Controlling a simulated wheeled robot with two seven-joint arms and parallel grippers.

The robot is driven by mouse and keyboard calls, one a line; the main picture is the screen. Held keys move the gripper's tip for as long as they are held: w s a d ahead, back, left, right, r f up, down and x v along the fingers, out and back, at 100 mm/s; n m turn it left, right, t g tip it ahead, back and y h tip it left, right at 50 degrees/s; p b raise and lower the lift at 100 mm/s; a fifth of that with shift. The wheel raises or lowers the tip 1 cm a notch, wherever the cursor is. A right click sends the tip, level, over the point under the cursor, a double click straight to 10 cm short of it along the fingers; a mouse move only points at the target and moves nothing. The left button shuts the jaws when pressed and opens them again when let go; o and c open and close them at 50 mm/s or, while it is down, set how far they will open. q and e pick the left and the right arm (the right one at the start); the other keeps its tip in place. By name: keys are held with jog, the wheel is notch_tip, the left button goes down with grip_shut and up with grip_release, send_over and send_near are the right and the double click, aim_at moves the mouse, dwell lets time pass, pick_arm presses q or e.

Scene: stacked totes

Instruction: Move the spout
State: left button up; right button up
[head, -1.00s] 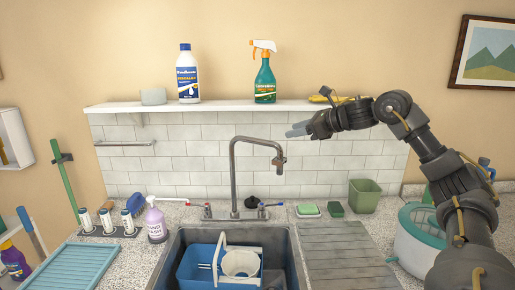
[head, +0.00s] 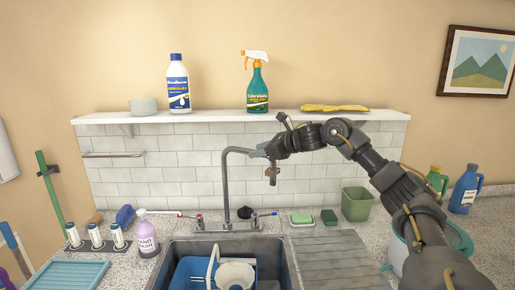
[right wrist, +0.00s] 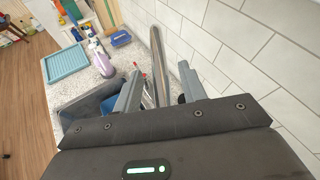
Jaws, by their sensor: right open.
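The grey metal spout (head: 226,180) rises from behind the sink and bends over to the right, with its nozzle (head: 271,173) hanging down. My right gripper (head: 262,150) is at the top of the spout, near its bend, in the head view. In the right wrist view the spout (right wrist: 157,60) runs between the two open fingers of my right gripper (right wrist: 155,88). I cannot tell whether either finger touches it. The gripper hides part of the spout's upper arm in the head view. My left gripper is not in view.
The sink (head: 282,265) holds a blue tub (head: 190,272) with a white bowl (head: 236,274). A shelf (head: 215,116) with a white-blue bottle (head: 178,85) and a spray bottle (head: 257,85) is just above my gripper. A soap bottle (head: 147,238) stands left of the sink.

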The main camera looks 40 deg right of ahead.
jog(key=shift+w+a+f, duration=0.15)
jog(key=shift+w+f, duration=0.15)
jog(key=shift+w, duration=0.2)
grip_shut()
jog(key=shift+r, duration=0.1)
